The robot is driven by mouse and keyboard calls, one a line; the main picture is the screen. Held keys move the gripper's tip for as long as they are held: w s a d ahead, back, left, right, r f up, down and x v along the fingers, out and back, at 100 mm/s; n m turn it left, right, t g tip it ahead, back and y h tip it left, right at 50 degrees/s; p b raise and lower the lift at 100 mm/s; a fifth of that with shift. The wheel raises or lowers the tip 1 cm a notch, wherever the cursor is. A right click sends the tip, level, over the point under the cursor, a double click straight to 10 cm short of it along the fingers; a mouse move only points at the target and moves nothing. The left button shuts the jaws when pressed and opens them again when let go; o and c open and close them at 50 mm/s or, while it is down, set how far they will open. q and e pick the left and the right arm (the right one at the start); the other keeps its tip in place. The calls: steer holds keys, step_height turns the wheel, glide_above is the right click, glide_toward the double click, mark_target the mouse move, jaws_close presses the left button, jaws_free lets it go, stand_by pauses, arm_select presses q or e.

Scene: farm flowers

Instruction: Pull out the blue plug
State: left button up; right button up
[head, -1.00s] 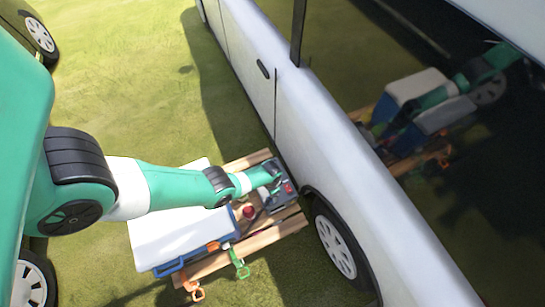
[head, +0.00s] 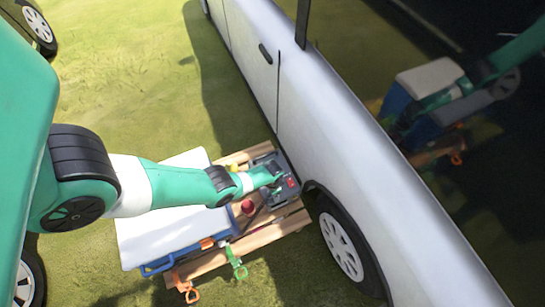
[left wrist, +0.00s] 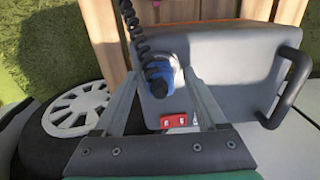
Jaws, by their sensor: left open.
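The blue plug (left wrist: 157,73) sits at a socket on a grey box (left wrist: 225,75), with a coiled black cable (left wrist: 135,25) attached to it. My left gripper (left wrist: 162,78) is open, with one finger on each side of the plug in the left wrist view. I cannot tell whether the fingers touch it. In the head view my left gripper (head: 275,178) reaches over the grey box (head: 286,193), and the plug is not clearly visible there. My right gripper is not in view.
The grey box has a red switch (left wrist: 172,121) and a black handle (left wrist: 289,88). It stands on a wooden pallet (head: 262,237) close beside a white vehicle (head: 330,130). A blue cooler with a white lid (head: 160,220) lies under my left arm.

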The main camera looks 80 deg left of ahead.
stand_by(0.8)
arm_select(q)
jaws_close()
steer(key=shift+r, duration=0.15)
steer(key=shift+r+p, duration=2.9)
steer(key=shift+p, duration=0.15)
